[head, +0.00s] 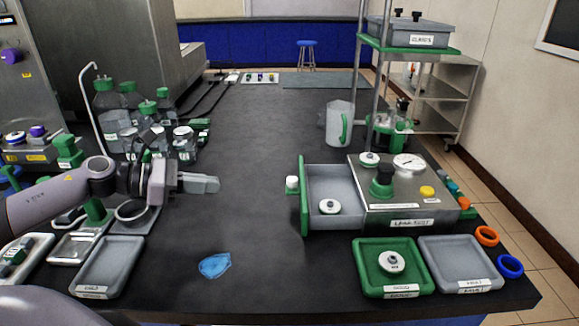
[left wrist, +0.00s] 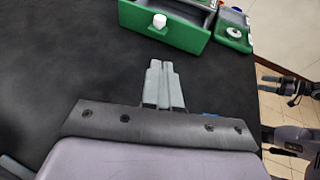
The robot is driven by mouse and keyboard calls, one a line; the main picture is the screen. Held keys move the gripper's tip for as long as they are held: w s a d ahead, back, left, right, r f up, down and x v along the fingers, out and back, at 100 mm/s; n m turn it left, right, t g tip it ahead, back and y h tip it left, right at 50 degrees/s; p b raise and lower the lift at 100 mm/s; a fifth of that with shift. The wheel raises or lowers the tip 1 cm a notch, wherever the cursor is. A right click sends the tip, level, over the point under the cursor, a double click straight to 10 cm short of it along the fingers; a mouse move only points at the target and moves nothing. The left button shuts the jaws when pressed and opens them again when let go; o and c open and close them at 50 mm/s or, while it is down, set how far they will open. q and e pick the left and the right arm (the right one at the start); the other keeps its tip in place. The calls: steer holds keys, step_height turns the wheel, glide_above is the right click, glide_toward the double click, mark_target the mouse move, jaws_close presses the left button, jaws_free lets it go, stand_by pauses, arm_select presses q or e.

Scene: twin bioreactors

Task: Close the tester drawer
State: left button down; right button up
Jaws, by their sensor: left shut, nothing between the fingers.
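The tester (head: 400,205) is a grey metal box with a gauge, a green-black knob and a yellow button, right of centre in the head view. Its drawer (head: 333,178) stands open to the left, with a white round part (head: 329,206) inside. The green drawer front (head: 304,200) carries a white knob (head: 292,184). My left gripper (head: 212,184) is shut and empty, left of the knob and apart from it. In the left wrist view its fingers (left wrist: 161,66) point at the green drawer front (left wrist: 165,32). My right gripper (left wrist: 272,85) shows small at the right edge there; its jaws are unclear.
A green tray (head: 368,281) with a white part and a grey tray (head: 446,250) stand before the tester. A blue crumpled piece (head: 215,265) lies on the black bench (head: 270,276). Bottles (head: 110,115) stand back left, a jug (head: 338,122) behind the drawer. Bench between gripper and drawer is clear.

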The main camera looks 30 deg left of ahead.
mark_target(287, 182)
arm_select(q)
steer(key=b+x, duration=0.1)
steer(key=x, duration=0.1)
steer(key=shift+w, duration=0.4)
steer(key=shift+w+d+f, duration=0.1)
steer(key=shift+w+d, duration=0.15)
steer(key=shift+d, duration=0.05)
steer(key=shift+w+d+f+b, duration=0.15)
steer(key=shift+w+d+b, duration=0.15)
steer(key=shift+w+b, duration=0.15)
steer(key=shift+w+d+f, duration=0.15)
steer(key=shift+w+d, duration=0.15)
steer(key=shift+w, duration=0.05)
steer(key=shift+x, duration=1.3)
steer(key=shift+w+d, duration=0.35)
steer(key=shift+w, duration=0.15)
steer(key=shift+x, duration=0.75)
steer(key=shift+w+d+p, duration=0.8)
steer(key=shift+w+d, duration=0.2)
steer(key=shift+w, duration=0.1)
steer(key=shift+w+d+f, duration=0.1)
steer(key=shift+w+d, duration=0.1)
steer(key=shift+w, duration=0.05)
arm_select(e)
steer(key=shift+w+f, duration=0.2)
steer(key=shift+f, duration=0.1)
